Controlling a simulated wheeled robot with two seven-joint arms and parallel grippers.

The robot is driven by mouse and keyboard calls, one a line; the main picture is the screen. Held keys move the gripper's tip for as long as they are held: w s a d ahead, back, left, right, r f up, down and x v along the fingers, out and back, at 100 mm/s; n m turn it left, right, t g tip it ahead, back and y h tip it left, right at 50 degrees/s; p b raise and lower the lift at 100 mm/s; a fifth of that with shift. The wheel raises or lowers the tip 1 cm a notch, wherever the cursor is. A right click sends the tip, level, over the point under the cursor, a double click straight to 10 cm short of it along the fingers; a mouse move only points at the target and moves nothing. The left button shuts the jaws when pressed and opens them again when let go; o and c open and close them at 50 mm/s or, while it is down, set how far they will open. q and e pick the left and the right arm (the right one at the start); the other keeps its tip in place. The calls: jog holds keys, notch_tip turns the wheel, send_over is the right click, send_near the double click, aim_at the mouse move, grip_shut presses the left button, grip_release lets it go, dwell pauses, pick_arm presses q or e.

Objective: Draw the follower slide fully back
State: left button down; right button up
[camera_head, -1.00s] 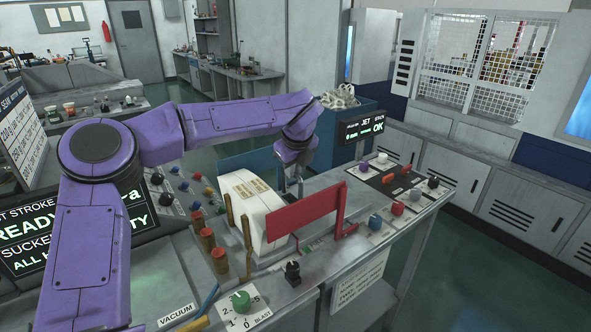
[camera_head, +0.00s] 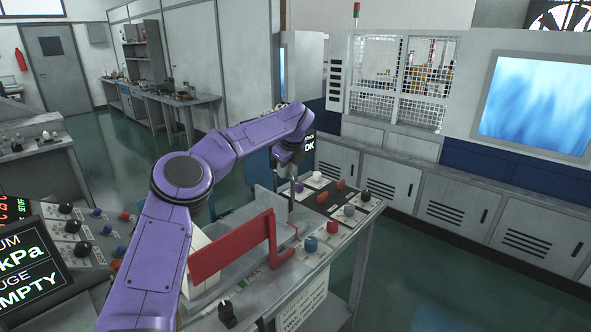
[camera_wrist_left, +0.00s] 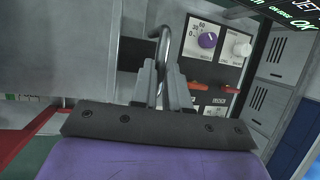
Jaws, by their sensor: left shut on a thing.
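My left gripper (camera_head: 291,204) is at the right part of the bench, just past the upright end of the red guard (camera_head: 232,247). In the left wrist view its fingers (camera_wrist_left: 162,82) are shut on a bent metal handle (camera_wrist_left: 164,42). A grey plate, apparently part of the follower slide (camera_head: 266,204), stands upright just left of the gripper; a large grey face (camera_wrist_left: 62,55) fills the left of the wrist view. How the handle joins the slide is hard to see. My right gripper is not in view.
A control panel with a purple knob (camera_wrist_left: 207,40), a white knob (camera_wrist_left: 242,49) and several other knobs lies close to the gripper. A blue knob (camera_head: 311,243) is near the bench's front edge. A lit OK display (camera_head: 310,146) stands behind. Open floor lies right of the bench.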

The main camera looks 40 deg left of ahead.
pick_arm(q)
jog(key=shift+w+d+f, duration=0.1)
jog(key=shift+w+f, duration=0.05)
jog(key=shift+w, duration=0.2)
jog(key=c, duration=1.3)
grip_release()
jog(key=shift+o, duration=0.9)
jog(key=shift+w+f, duration=0.1)
jog(key=shift+w, duration=0.1)
jog(key=b+v, duration=0.1)
jog(key=v, duration=0.9)
jog(key=shift+r+b, duration=0.25)
jog(key=shift+b, duration=0.15)
jog(key=shift+w, duration=0.2)
